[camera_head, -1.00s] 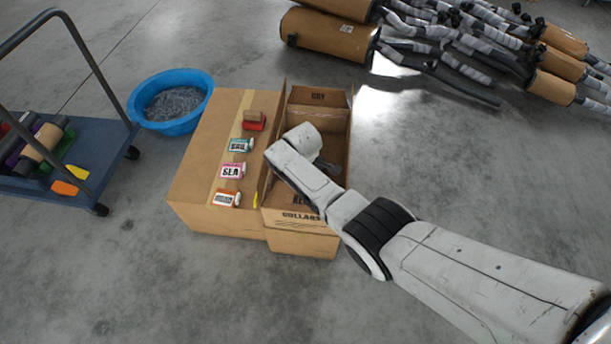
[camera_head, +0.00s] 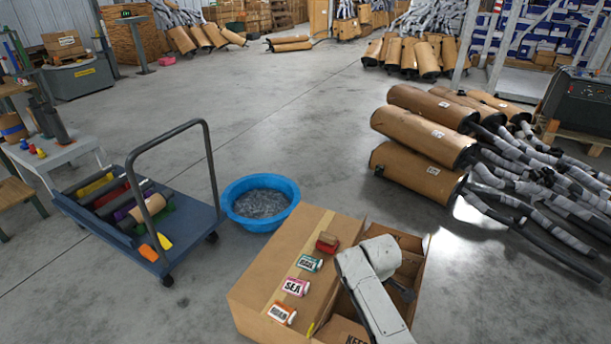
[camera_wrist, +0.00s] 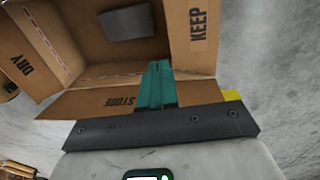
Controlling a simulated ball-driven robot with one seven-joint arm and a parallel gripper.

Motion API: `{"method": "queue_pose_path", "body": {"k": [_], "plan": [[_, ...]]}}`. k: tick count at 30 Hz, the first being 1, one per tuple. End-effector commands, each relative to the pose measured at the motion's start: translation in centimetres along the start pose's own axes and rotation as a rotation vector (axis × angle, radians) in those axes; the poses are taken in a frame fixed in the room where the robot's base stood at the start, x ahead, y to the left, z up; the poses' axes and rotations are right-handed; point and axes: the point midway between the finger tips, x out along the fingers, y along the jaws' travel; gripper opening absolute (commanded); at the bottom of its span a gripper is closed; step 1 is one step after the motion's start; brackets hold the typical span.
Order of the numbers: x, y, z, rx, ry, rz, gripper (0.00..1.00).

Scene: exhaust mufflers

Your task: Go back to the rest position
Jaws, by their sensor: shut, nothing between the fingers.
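My gripper (camera_wrist: 156,84) shows in the wrist view as teal fingers held together, with nothing between them. It is over the near edge of an open cardboard box (camera_wrist: 70,104), whose flaps read "DRY", "STORE" and "KEEP". A grey block-like thing (camera_wrist: 127,22) lies inside the box. In the head view my arm reaches over the open box (camera_head: 411,243) from the lower edge. The arm's wrist hides part of the box, and the fingertips are hard to make out there.
A closed carton (camera_head: 262,270) beside the box carries several small labelled items (camera_head: 296,287). A blue tub (camera_head: 288,187) and a blue cart (camera_head: 75,206) stand to the left. Wrapped mufflers (camera_head: 425,135) are piled at right. The floor (camera_head: 290,90) behind is clear.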

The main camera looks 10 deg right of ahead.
Motion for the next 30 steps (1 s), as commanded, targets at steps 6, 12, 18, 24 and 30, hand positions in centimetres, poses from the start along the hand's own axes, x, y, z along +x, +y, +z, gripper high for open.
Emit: {"method": "queue_pose_path", "body": {"k": [6, 12, 18, 24, 30], "plan": [[-0.3, -2.7, 1.0, 0.067, 0.017, -0.018, 0.0], [-2.2, -9.2, 4.7, 0.265, 0.046, -0.053, 0.0], [-6.1, -15.6, 10.4, 0.494, 0.054, -0.077, 0.0], [-12.0, -21.4, 17.2, 0.726, 0.039, -0.078, 0.0], [-17.7, -25.5, 22.7, 0.901, 0.02, -0.06, 0.0]]}}
